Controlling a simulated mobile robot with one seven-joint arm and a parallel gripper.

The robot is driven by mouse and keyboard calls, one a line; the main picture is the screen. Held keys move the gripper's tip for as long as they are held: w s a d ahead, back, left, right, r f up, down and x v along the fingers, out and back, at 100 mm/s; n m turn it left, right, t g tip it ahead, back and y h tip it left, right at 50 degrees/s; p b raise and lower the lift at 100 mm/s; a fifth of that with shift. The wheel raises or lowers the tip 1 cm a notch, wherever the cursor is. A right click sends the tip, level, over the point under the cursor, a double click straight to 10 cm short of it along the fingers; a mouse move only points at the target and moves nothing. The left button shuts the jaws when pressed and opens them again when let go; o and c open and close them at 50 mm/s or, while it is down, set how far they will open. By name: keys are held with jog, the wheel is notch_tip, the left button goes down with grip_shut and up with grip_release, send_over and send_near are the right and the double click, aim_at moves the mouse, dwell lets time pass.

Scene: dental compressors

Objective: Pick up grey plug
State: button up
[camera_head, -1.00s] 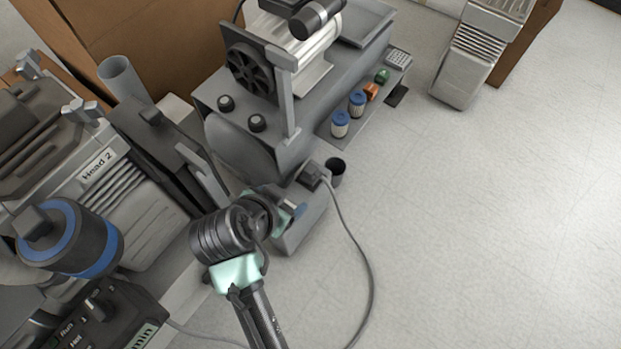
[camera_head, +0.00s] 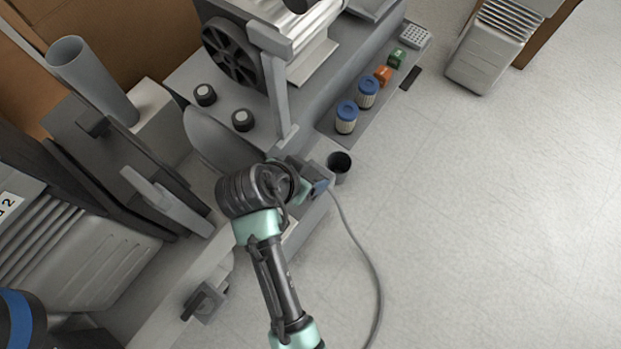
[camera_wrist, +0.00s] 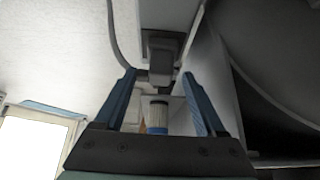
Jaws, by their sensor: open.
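The grey plug (camera_head: 322,172) with its grey cord sits at the front end of the compressor's base, partly hidden behind my gripper in the head view. In the wrist view the grey plug (camera_wrist: 162,52) is a dark grey block just beyond the fingertips, roughly centred between them. My gripper (camera_wrist: 158,76) is open, its two blue fingers apart with nothing held between them. In the head view my gripper (camera_head: 316,188) is close beside the plug; I cannot tell whether it touches.
A dark cup (camera_head: 339,167) stands right beside the plug. The cord (camera_head: 366,250) loops across the pale floor. Blue-capped filters (camera_head: 347,117) stand on the ledge behind, by the grey compressor (camera_head: 225,90). A grey tube (camera_head: 92,80) stands at left.

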jog(key=shift+b+x, duration=0.45)
jog(key=shift+x, duration=0.65)
grip_shut()
